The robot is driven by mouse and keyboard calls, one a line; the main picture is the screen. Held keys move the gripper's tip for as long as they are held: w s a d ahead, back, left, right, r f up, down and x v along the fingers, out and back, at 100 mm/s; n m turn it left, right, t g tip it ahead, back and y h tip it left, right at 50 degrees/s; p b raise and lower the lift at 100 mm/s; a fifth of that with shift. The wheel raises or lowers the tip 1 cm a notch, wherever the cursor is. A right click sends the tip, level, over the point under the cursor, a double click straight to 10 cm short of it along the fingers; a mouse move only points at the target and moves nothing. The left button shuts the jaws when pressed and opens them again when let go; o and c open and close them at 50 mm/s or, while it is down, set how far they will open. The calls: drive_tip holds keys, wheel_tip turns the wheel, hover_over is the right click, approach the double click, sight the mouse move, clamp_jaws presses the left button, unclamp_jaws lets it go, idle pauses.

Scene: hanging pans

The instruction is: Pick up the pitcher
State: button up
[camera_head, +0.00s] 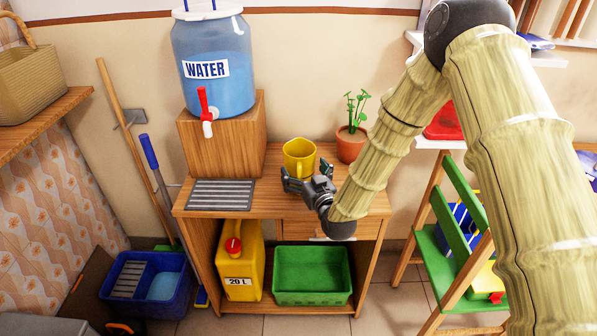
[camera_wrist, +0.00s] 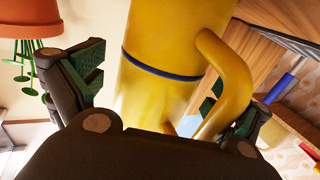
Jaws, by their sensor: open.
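The yellow pitcher (camera_head: 297,160) stands upright on the wooden cabinet top (camera_head: 270,205), to the right of the water dispenser's box. In the wrist view the pitcher (camera_wrist: 160,75) fills the middle, with a dark blue band around it and its handle on the right. My gripper (camera_head: 308,178) is open at the near side of the pitcher. In the wrist view its fingers lie to either side of the pitcher, the left one clear of the body and the right one by the handle. Contact with the handle cannot be told.
A blue water dispenser (camera_head: 213,65) with a red tap stands on a wooden box (camera_head: 235,140) at left. A potted plant (camera_head: 351,143) stands close behind at right. A metal drip grate (camera_head: 220,194) lies front left. A yellow canister (camera_head: 240,265) and green bin (camera_head: 312,275) sit below.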

drive_tip(key=shift+c, duration=0.2)
drive_tip(key=c, duration=1.4)
drive_tip(key=shift+r, duration=0.1)
